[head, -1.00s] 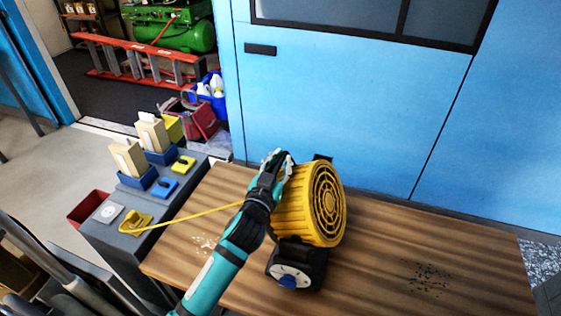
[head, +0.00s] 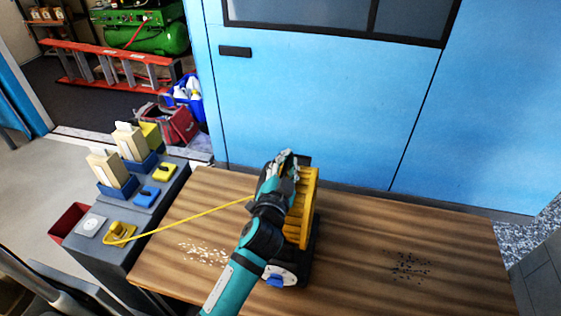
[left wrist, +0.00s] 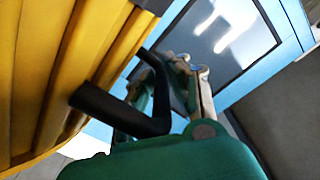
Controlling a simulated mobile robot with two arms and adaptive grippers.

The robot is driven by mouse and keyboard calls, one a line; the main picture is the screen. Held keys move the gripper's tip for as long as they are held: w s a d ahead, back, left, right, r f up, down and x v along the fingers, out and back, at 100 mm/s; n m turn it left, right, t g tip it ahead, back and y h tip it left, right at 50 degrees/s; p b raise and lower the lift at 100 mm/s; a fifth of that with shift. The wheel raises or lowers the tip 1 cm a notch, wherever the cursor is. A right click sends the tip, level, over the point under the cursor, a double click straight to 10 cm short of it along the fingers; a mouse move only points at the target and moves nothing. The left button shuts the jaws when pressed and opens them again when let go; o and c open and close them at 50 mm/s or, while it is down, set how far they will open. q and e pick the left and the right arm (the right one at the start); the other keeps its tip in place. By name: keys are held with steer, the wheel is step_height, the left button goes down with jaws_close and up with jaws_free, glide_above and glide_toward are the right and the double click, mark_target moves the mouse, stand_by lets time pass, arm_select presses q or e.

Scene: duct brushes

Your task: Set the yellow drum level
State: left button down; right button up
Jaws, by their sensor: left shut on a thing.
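The yellow drum (head: 304,212) is a ribbed fan-like body in a black stand (head: 302,268) on the wooden table (head: 350,265). I see mostly its ribbed side; its round grille face is turned out of sight in the head view. My left gripper (head: 287,163) is at the drum's upper left side and hides part of it. In the left wrist view the drum's yellow ribs (left wrist: 50,75) fill the left, and a bent black handle (left wrist: 150,115) runs at the fingers (left wrist: 185,80). The gripper is shut on this handle. My right gripper is out of view.
A yellow cord (head: 190,222) runs from the drum to a yellow plug (head: 120,232) on a grey side unit holding tissue boxes and small blue and yellow blocks. White crumbs (head: 205,254) and dark specks (head: 410,266) lie on the table. A blue wall (head: 320,110) stands behind.

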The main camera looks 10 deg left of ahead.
arm_select(q)
steer(key=shift+d+r, duration=0.15)
steer(key=shift+d, duration=0.1)
steer(key=c, duration=1.3)
jaws_free()
steer(key=shift+w, duration=0.1)
steer(key=shift+c, duration=0.2)
steer(key=s, duration=1.2)
steer(key=shift+a+f, duration=0.2)
